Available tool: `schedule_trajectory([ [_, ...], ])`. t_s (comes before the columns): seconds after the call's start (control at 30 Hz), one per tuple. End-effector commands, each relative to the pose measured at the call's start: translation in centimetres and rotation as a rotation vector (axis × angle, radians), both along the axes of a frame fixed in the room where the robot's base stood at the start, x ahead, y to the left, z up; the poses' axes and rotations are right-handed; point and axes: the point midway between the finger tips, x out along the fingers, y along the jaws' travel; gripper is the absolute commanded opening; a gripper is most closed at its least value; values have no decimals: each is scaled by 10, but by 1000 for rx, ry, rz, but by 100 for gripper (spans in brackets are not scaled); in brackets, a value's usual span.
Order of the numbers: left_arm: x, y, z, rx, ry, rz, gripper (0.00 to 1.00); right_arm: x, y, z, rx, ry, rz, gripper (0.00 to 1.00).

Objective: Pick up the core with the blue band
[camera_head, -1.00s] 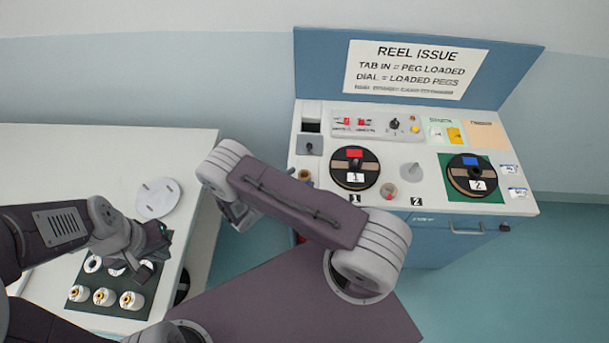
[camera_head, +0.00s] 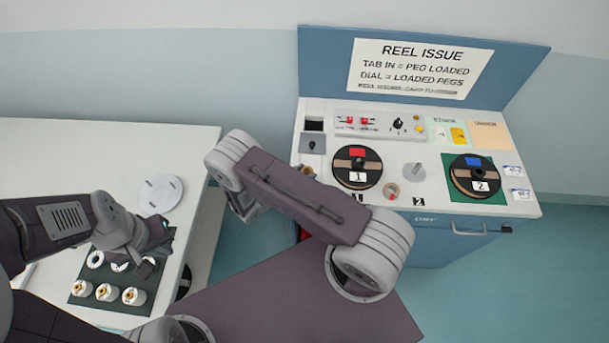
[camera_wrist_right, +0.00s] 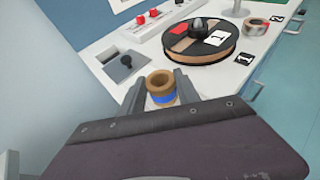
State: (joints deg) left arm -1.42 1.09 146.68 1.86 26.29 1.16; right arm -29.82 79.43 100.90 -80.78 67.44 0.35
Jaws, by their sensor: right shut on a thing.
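The core with the blue band (camera_wrist_right: 161,91) is a short tan tube, its blue band low on its side in the right wrist view. My right gripper (camera_wrist_right: 161,92) is shut on it, one finger on each side. In the head view the core's tan top (camera_head: 308,171) shows just beyond my right arm, which hides most of the right gripper. I cannot tell how far the core is off the station top. My left gripper (camera_head: 153,241) is at the left table, over a dark mat (camera_head: 145,284); its finger opening is not clear.
The blue and white station (camera_head: 440,215) holds reel 1 with a red label (camera_head: 345,179), reel 2 with a blue label (camera_head: 464,189), a small core (camera_head: 391,191) and a switch panel (camera_head: 380,125). Several white spools and rings stand on the mat, beside a grey disc (camera_head: 160,194).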

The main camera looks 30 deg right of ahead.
Motion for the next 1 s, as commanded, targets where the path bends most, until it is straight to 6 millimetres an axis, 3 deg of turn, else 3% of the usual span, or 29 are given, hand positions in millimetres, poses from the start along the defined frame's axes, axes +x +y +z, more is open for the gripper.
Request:
schedule_trajectory([
  [0.13,0,0,-8,0,0,0,0,1,0,28,1,-3,0,0],
  [0.6,0,0,-23,0,0,0,0,-84,-57,88,0,0,-1,0],
  [1.0,0,0,-25,0,0,0,0,-97,-66,99,0,-1,0,0],
])
